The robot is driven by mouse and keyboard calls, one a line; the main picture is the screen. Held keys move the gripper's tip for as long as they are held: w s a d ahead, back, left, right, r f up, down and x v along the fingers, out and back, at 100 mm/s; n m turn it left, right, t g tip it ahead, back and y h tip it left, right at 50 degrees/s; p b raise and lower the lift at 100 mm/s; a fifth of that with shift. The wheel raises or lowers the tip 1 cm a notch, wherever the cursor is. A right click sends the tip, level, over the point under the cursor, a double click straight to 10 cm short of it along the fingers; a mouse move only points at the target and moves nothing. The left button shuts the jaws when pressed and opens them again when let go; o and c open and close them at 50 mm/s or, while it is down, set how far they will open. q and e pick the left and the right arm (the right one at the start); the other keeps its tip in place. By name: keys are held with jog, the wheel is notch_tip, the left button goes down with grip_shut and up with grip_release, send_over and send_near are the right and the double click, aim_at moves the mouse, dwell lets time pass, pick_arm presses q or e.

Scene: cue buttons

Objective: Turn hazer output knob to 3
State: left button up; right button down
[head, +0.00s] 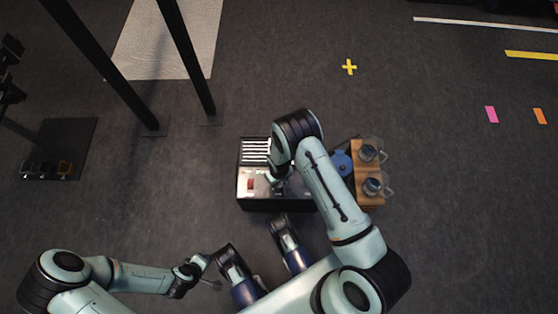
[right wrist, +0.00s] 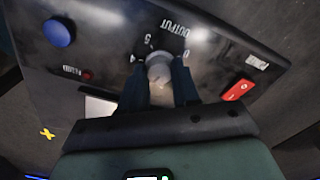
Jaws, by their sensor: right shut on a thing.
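The hazer (head: 246,203) is a dark box with a light panel on the floor in the head view, partly hidden by my right arm. In the right wrist view its dark panel has a pale round output knob (right wrist: 159,68) under the word OUTPUT. A 5 and a 0 show near the knob; its pointer setting is not clear. My right gripper (right wrist: 160,85) is shut on the knob, with a dark finger on each side. In the head view the right gripper (head: 279,184) is over the panel, mostly hidden. My left gripper (head: 207,274) is apart from the hazer, at lower left; its jaws are too small to judge.
The hazer panel also has a blue button (right wrist: 58,32), a small red fluid light (right wrist: 87,76) and a red power switch (right wrist: 237,90). A wooden stand (head: 370,200) with glass jugs is close on the right. Black posts (head: 190,58) rise at upper left.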

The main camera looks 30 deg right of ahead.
jog(key=shift+m, duration=1.2)
jog(key=c, duration=0.8)
grip_release()
jog(key=shift+r, duration=0.1)
notch_tip(320, 180, up, 6)
jog(key=shift+r+p, duration=0.1)
jog(key=shift+p, duration=1)
pick_arm(q)
notch_tip(320, 180, up, 6)
jog(key=d+p, duration=0.2)
jog(key=shift+s+d+m+h, duration=0.3)
pick_arm(e)
notch_tip(320, 180, up, 7)
